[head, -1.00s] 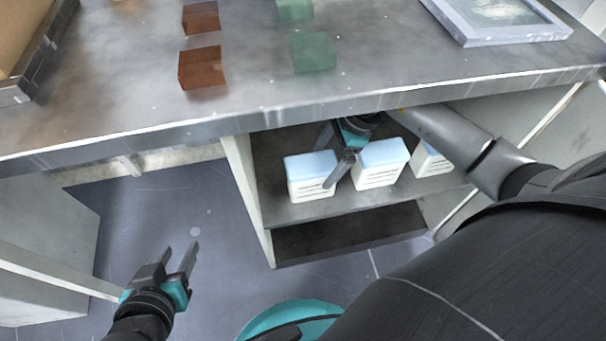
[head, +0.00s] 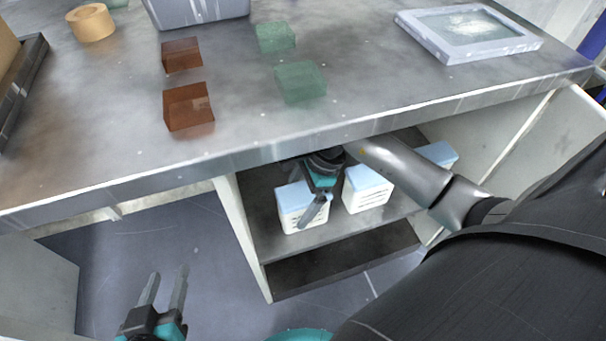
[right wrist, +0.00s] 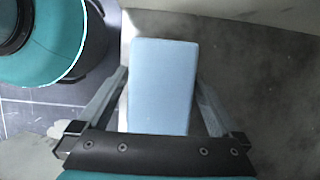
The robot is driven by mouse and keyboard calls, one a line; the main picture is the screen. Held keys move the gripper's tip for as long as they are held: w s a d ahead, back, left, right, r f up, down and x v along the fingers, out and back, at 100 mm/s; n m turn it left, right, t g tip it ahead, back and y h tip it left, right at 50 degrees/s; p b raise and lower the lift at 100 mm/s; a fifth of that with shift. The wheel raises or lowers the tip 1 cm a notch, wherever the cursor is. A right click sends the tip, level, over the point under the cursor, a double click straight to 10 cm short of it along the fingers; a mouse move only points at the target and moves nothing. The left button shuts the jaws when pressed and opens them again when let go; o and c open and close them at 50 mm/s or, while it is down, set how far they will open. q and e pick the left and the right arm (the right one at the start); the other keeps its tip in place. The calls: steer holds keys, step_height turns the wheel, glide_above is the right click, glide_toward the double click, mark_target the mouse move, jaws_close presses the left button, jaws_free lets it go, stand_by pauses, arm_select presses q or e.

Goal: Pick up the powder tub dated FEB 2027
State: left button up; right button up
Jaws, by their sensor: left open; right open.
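Several white tubs with light blue lids stand on the shelf under the bench. In the head view, the left tub (head: 291,216) is partly behind my right gripper (head: 316,208), which is open with its fingers at that tub. The middle tub (head: 366,190) stands just to the right, and another tub (head: 438,154) is partly hidden behind my right arm. In the right wrist view, a blue lid (right wrist: 163,85) lies between the open fingers of my right gripper (right wrist: 163,100). Label dates are too small to read. My left gripper (head: 165,290) is open and empty over the floor.
The shelf (head: 325,238) sits below the bench top (head: 245,110), whose front edge overhangs it. A cabinet side panel (head: 240,235) stands left of the tubs. Brown blocks (head: 188,107), green blocks (head: 300,80) and a framed tray (head: 468,36) lie on top.

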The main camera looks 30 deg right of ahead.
steer(key=shift+f, duration=0.3)
steer(key=shift+c, duration=0.2)
stand_by(0.3)
jaws_close()
stand_by(0.6)
steer(key=shift+r, duration=0.1)
